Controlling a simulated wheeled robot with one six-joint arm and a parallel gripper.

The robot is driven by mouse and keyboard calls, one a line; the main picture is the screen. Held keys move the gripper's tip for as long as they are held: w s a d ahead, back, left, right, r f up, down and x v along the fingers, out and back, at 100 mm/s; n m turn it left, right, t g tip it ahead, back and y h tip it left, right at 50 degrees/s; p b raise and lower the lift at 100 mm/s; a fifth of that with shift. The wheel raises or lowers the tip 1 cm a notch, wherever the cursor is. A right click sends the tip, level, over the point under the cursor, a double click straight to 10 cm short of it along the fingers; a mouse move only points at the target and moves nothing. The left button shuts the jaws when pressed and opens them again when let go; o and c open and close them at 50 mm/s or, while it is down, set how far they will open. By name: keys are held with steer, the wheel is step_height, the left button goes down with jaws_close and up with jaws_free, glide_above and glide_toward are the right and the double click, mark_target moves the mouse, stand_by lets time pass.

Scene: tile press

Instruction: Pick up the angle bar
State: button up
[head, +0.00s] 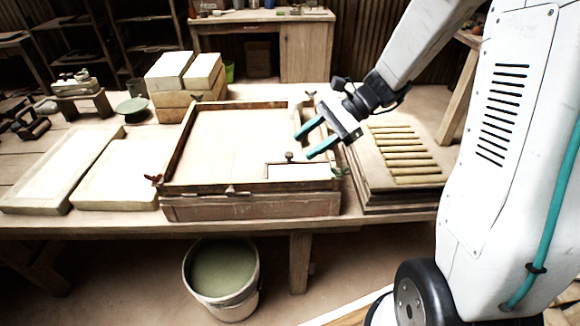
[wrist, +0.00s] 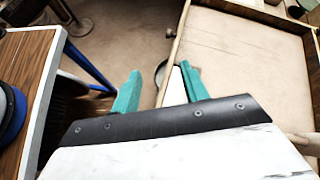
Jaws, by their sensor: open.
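My gripper (head: 303,146) is open, its two teal fingers apart with nothing between them, above the right part of a wooden frame tray (head: 250,187). In the wrist view my gripper (wrist: 158,80) shows the same two fingers, with the tray (wrist: 176,35) beyond them to the right. I cannot pick out the angle bar with certainty in either view. A pale rectangular block with a dark knob (head: 297,170) sits in the tray's front right corner, below the fingers.
Several yellowish strips (head: 405,155) lie on a board at the right. Pale slabs (head: 62,170) lie at the left of the bench and stacked blocks (head: 187,73) stand behind the tray. A bucket of green liquid (head: 222,272) stands on the floor before the bench.

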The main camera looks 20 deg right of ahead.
mark_target(290, 153)
steer(key=w+d+f+m+t, duration=0.1)
steer(key=w+f+m, duration=0.1)
steer(key=w+d+f+m+t+y, duration=0.1)
steer(key=w+d+f, duration=0.1)
steer(key=w+d+f+m+t, duration=0.1)
steer(key=w+f+m, duration=0.1)
steer(key=shift+d+f+m+y, duration=0.2)
steer(key=shift+d+m+y, duration=0.1)
steer(key=shift+w+f, duration=0.2)
steer(key=shift+w, duration=0.05)
steer(key=x, duration=0.7)
steer(key=shift+a+f, duration=0.1)
steer(key=shift+a, duration=0.15)
jaws_close()
